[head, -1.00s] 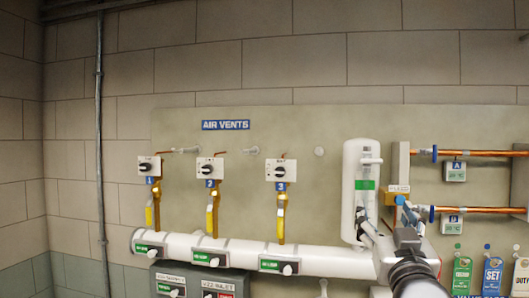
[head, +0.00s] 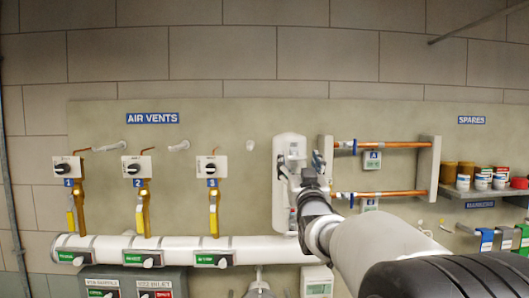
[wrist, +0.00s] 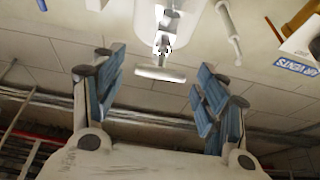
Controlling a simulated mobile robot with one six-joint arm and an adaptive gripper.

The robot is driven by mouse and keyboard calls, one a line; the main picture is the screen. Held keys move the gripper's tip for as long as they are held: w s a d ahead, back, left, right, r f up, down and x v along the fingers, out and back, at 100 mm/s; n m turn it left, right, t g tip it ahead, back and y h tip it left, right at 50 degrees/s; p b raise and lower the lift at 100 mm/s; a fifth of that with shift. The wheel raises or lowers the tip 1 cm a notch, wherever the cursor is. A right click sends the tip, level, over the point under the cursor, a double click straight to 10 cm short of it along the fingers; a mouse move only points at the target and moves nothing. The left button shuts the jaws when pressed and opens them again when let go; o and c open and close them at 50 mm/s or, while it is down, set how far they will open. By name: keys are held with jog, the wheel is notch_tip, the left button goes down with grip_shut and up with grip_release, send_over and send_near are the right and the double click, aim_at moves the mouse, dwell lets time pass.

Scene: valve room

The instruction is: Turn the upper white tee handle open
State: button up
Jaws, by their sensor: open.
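The white cylinder (head: 283,150) is fixed upright on the wall panel, right of the air vents. In the wrist view a white tee handle (wrist: 160,73) stands out from it on a short metal stem, its crossbar level across the picture. My gripper (wrist: 158,90) is open, with a blue-padded finger on each side of the crossbar and a gap at both ends. I cannot tell how deep the crossbar sits between the fingers. In the head view my gripper (head: 308,166) is in front of the cylinder and hides much of its right side, including any handle there.
Several yellow vent levers (head: 141,210) hang left of the cylinder, above a white horizontal pipe (head: 175,246). Copper pipes (head: 385,145) run close by on the right. A shelf with cans (head: 482,182) is farther right.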

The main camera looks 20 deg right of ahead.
jog(key=shift+x, duration=1.15)
jog(key=shift+c, duration=0.4)
jog(key=c, duration=1)
